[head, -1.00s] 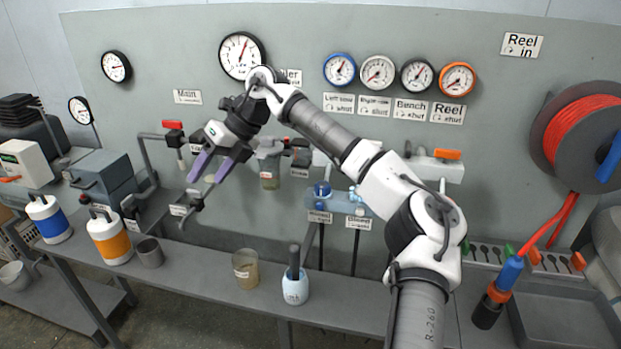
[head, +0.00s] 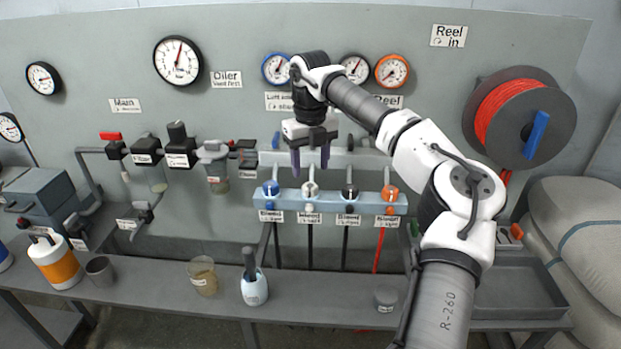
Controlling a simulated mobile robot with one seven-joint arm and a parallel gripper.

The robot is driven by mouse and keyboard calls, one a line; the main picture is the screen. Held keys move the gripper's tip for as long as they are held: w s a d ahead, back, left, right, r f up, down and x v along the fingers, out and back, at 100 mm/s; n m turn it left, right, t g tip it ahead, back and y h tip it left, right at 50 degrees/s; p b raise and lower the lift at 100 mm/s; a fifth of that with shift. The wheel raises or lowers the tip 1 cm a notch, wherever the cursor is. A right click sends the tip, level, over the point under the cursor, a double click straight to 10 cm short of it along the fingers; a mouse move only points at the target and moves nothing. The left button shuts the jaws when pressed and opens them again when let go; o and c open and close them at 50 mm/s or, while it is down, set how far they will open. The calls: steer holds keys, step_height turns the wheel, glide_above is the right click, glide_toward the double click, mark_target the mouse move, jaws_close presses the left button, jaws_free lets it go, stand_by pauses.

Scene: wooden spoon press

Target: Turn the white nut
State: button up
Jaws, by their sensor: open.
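A light blue bar (head: 264,201) on the wall panel carries a row of coloured fittings. The white nut (head: 310,187) is second from the left, between a blue fitting (head: 270,188) and a black one (head: 350,190). An orange fitting (head: 390,192) is at the right end. My gripper (head: 311,166) points down with its two purple fingers apart and empty. In the picture its fingertips are just above the white nut. I cannot tell how far in front of it they are, and no contact shows.
A grey rail (head: 365,158) with valves runs behind my gripper, partly hidden. Gauges hang above. Pipes and dark valves (head: 180,160) are to the left. The red hose reel (head: 520,115) is right.

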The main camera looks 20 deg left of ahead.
mark_target(310, 186)
steer(key=shift+f+p, duration=0.4)
steer(key=shift+f, duration=2.2)
steer(key=c, duration=1)
steer(key=shift+o, duration=0.2)
